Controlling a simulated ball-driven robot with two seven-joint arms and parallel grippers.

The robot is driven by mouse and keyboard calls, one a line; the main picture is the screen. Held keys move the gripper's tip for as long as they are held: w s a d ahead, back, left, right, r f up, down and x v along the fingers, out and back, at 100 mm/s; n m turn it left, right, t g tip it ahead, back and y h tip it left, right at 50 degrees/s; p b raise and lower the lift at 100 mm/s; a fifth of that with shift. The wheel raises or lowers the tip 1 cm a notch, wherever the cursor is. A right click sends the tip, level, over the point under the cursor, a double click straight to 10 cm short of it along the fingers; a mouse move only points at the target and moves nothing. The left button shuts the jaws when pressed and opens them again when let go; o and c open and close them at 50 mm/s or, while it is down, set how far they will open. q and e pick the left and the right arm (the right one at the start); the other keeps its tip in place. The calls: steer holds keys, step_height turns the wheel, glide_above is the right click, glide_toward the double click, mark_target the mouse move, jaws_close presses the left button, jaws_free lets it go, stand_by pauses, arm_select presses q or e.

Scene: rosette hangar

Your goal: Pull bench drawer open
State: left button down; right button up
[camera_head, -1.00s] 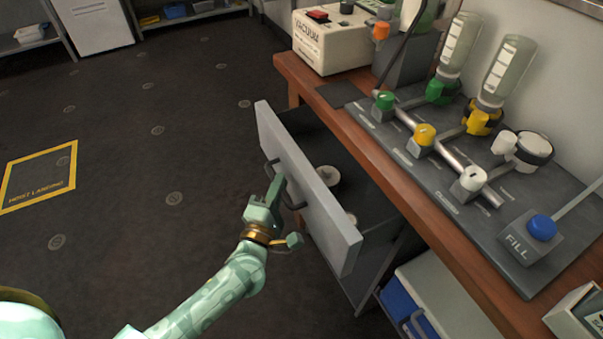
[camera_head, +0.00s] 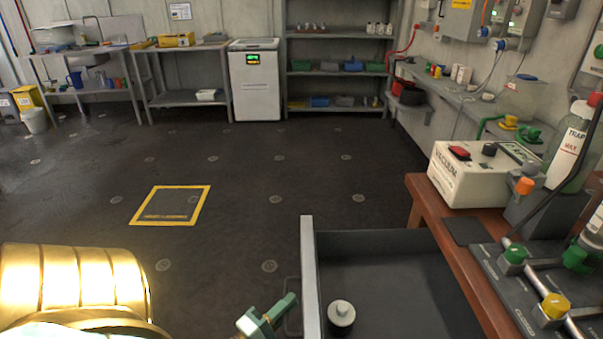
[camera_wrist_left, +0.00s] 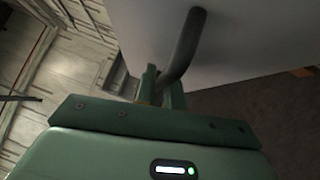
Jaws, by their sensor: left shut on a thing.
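The bench drawer (camera_head: 385,270) stands open, pulled out to the left from under the wooden bench (camera_head: 436,215). Its pale front panel (camera_head: 309,270) is seen nearly edge-on, and its dark interior shows. The drawer's dark handle (camera_head: 292,306) is on the outer face of the panel. My left gripper (camera_head: 282,308) is at the handle, at the bottom of the head view. In the left wrist view, the fingers (camera_wrist_left: 160,88) are closed around the lower part of the handle bar (camera_wrist_left: 184,45), close to the grey drawer front (camera_wrist_left: 240,35). My right gripper is not in view.
A round pale knob-like item (camera_head: 341,314) lies in the drawer. A vacuum unit (camera_head: 475,175) and a valve board (camera_head: 505,285) stand on the bench. The dark floor left of the drawer is clear, with a yellow marked square (camera_head: 170,205). Shelves (camera_head: 335,68) line the back wall.

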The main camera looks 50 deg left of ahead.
arm_select(q)
steer(key=shift+s+a+f, duration=0.1)
steer(key=shift+s+a, duration=0.05)
steer(key=shift+s, duration=0.1)
steer(key=c, duration=1.5)
jaws_free()
steer(key=s+d+f+p, duration=0.2)
steer(key=s, duration=1.4)
steer(key=shift+d+f, duration=0.1)
